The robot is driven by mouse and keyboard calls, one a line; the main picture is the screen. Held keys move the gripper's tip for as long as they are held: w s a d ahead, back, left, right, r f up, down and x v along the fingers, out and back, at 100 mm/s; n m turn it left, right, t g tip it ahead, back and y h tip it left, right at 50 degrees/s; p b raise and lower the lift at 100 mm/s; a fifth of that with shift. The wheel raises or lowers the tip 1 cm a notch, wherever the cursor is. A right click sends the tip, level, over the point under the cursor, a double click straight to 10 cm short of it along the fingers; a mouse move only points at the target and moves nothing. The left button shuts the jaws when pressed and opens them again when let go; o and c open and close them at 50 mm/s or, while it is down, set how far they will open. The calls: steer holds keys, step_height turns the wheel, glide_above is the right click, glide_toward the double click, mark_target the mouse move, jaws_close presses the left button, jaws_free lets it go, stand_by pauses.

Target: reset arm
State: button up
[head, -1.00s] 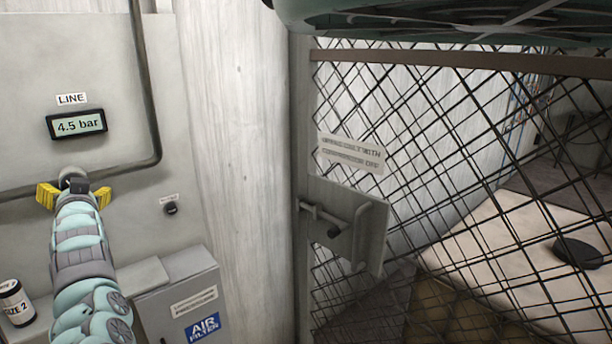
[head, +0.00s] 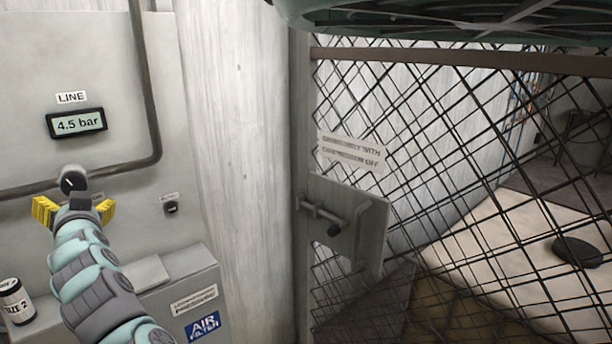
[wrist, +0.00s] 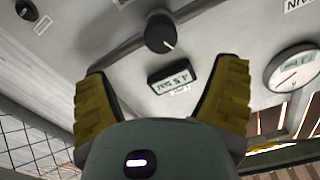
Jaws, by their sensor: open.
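My gripper (head: 74,212), with yellow fingers, is in front of the grey wall panel at the left of the head view. Its fingers are spread wide with nothing between them. In the wrist view my gripper (wrist: 165,95) also shows open and empty. A dark round knob (head: 73,180) with a white pointer mark sits on the panel just above the gripper. The knob (wrist: 160,33) is beyond the fingertips in the wrist view, apart from them. The LINE display (head: 77,123) reads 4.5 bar above the knob.
A pipe (head: 146,80) runs down and across the panel. A smaller knob (head: 171,208) is to the right. Below are an air filter box (head: 190,300) and a can (head: 16,300). A mesh gate (head: 450,150) with a latch (head: 335,222) stands at right. A round gauge (wrist: 293,72) shows in the wrist view.

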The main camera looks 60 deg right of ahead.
steer(key=shift+s, duration=0.25)
steer(key=shift+a, duration=0.1)
